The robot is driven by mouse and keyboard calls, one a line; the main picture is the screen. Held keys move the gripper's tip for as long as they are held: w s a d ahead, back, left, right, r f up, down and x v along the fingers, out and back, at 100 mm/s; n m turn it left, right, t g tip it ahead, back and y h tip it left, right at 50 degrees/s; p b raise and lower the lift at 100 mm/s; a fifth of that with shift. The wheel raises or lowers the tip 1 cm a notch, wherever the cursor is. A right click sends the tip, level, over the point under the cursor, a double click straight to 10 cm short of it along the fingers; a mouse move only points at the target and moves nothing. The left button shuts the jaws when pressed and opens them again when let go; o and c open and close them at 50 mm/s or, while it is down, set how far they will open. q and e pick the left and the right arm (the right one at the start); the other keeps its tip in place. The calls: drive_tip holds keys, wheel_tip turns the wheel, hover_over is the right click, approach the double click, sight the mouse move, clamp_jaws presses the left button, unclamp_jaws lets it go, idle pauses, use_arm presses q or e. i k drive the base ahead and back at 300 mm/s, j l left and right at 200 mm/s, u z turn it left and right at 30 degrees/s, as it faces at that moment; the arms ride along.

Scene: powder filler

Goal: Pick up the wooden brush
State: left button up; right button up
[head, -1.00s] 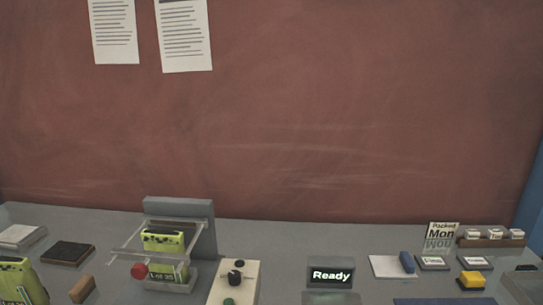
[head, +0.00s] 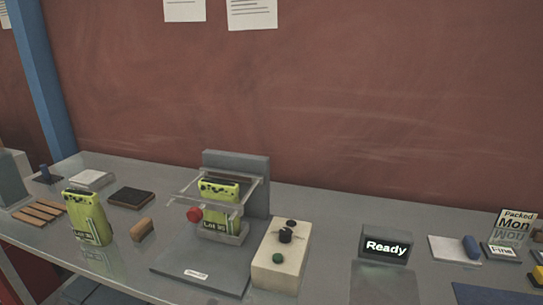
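A small brown wooden block with a rounded top (head: 142,229), which looks like the wooden brush, lies on the grey table left of the middle. Its bristles cannot be made out. It sits apart, between a yellow-green pouch (head: 87,217) on its left and the grey machine base (head: 200,270) on its right. Neither of my grippers is in view.
The machine holds another yellow-green pouch (head: 219,190) behind a clear guard with a red knob (head: 194,214). A control box (head: 279,257), a "Ready" display (head: 386,245), a dark pad (head: 131,198) and wooden strips (head: 40,212) stand around. Bare table lies in front of the brush.

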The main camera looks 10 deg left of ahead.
sight(141, 230)
drive_tip(key=u, duration=1.3)
drive_tip(key=z, duration=0.35)
drive_tip(key=i+j+z, duration=0.1)
drive_tip(key=j+z, duration=0.2)
drive_tip(key=z, duration=0.15)
drive_tip(key=i+j+z, duration=0.1)
drive_tip(key=j+z, duration=0.2)
drive_tip(key=z, duration=0.15)
drive_tip(key=j+z, duration=0.65)
drive_tip(key=z, duration=0.25)
